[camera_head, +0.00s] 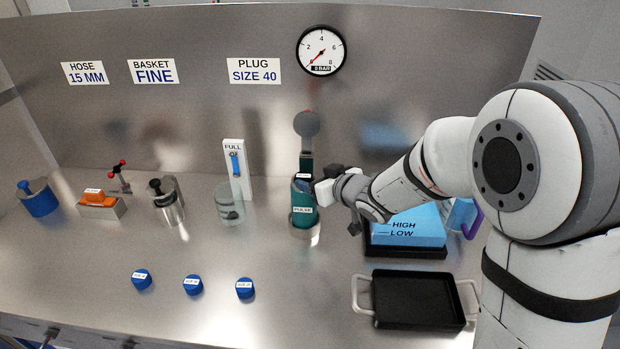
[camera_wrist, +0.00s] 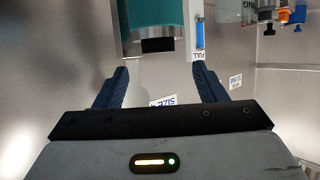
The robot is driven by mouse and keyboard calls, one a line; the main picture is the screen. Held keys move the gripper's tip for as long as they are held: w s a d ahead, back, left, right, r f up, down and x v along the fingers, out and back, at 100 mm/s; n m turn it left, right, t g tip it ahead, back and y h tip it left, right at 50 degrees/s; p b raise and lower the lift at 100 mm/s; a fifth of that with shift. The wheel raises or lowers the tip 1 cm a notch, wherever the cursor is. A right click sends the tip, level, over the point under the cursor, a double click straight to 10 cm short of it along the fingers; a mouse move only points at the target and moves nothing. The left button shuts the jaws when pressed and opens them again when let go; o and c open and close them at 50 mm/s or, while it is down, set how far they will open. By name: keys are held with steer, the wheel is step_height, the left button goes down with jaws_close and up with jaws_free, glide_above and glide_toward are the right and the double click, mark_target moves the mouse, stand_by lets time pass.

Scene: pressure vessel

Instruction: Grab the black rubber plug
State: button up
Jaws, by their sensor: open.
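My gripper (camera_wrist: 160,75) is open, with nothing between its two dark blue fingers in the wrist view. In the head view my gripper (camera_head: 318,186) is beside the upper part of a teal cylinder (camera_head: 302,200) labelled PULSE and partly hides it. The wrist view looks upside down. There the teal cylinder (camera_wrist: 155,12) has a metal band, and a small black block (camera_wrist: 157,45) shows at its edge, beyond the fingertips. The block may be the black rubber plug; I cannot tell for sure. Its contact with the cylinder is unclear.
Three blue labelled caps (camera_head: 192,285) lie at the front. A glass beaker (camera_head: 229,204) and a white FULL stand (camera_head: 237,170) are left of the cylinder. A blue HIGH/LOW block (camera_head: 408,228) and a black tray (camera_head: 418,300) are right. A sign (camera_head: 254,71) reads PLUG SIZE 40.

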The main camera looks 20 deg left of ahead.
mark_target(304, 174)
steer(key=p+x, duration=0.1)
steer(key=x, duration=0.5)
steer(key=shift+w+d, duration=0.15)
steer(key=shift+d, duration=0.1)
steer(key=c, duration=1.1)
